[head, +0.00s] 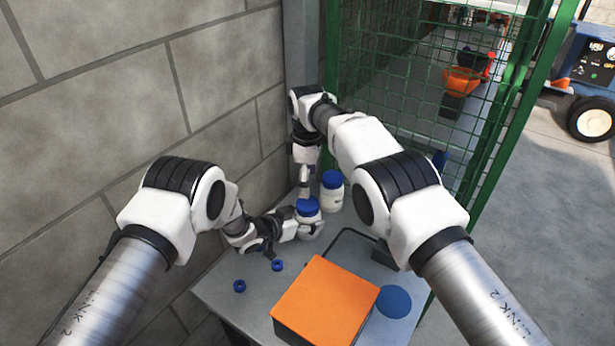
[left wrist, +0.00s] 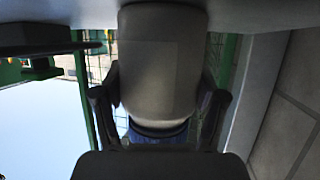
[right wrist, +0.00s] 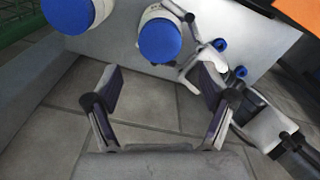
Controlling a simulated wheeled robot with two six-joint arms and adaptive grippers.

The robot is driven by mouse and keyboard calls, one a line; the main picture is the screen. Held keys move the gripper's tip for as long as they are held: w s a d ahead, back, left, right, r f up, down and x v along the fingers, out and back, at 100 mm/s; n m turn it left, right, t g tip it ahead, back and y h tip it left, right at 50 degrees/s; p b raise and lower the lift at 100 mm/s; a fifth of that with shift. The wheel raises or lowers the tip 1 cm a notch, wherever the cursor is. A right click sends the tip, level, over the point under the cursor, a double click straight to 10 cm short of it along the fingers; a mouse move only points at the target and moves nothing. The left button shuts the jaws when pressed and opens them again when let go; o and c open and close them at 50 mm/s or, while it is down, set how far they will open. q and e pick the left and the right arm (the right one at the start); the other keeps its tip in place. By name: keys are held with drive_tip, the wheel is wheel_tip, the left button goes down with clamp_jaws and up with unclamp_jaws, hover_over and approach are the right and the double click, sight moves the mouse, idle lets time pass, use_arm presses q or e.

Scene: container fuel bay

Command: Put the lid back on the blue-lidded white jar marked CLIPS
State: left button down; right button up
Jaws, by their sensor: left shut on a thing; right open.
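A white jar (head: 308,228) with a blue lid on top (head: 307,207) stands upright at the table's far end. My left gripper (head: 309,232) is shut around its body; the jar (left wrist: 163,65) fills the middle of the left wrist view, its blue top (left wrist: 160,138) partly hidden. Whether that lid is fully seated I cannot tell. A second blue-topped white jar (head: 332,198) stands just behind it. No CLIPS marking is readable. My right gripper (right wrist: 157,82) is open and empty, close to the held jar's blue top (right wrist: 160,40).
Small blue rings (head: 239,286) (head: 278,265) lie on the grey table (head: 230,268). An orange-topped box (head: 327,298) and a flat blue disc (head: 393,302) are at the front. A block wall (head: 130,100) is on the left, and a green mesh fence (head: 420,80) rises behind.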

sight(308, 203)
wheel_tip(308, 203, down, 7)
drive_tip(key=shift+f, duration=0.2)
